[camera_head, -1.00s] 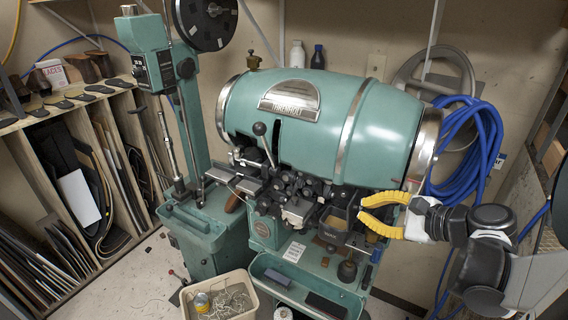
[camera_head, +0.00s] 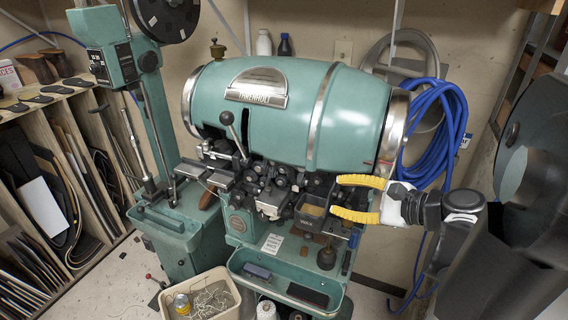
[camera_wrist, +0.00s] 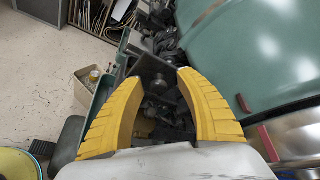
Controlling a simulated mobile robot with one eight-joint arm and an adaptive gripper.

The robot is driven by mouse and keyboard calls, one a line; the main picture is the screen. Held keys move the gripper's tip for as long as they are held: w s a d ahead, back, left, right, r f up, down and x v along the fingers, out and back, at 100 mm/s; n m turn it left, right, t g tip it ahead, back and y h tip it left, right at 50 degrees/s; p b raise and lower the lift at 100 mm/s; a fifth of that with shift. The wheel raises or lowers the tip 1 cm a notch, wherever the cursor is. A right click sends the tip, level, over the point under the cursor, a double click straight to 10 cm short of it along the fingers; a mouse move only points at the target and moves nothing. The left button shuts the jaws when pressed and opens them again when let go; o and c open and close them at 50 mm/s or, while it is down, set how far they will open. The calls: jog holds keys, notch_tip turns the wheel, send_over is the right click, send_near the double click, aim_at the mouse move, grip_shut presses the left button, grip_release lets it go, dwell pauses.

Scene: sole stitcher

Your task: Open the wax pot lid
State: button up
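A small box-shaped metal pot with a tan inside or top (camera_head: 312,210), which looks like the wax pot, sits on the front of the green machine, below the barrel's right part. I cannot clearly tell its lid from its body. My gripper (camera_head: 337,196) is open and empty, just right of the pot, with its yellow fingers pointing left. In the wrist view my gripper (camera_wrist: 158,80) is spread, and a dark grey plate with a round knob (camera_wrist: 160,86) shows beyond and between the fingertips. I cannot tell whether this plate is the lid.
The green stitching machine (camera_head: 300,110) fills the middle, with crowded levers and mechanisms left of the pot. A lower green tray (camera_head: 285,280) holds small items. A cream bin (camera_head: 205,290) stands on the floor. Blue hose coils (camera_head: 440,120) hang at the right.

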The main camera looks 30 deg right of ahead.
jog(key=shift+s+r, duration=0.1)
jog(key=shift+s, duration=0.05)
jog(key=v, duration=1.2)
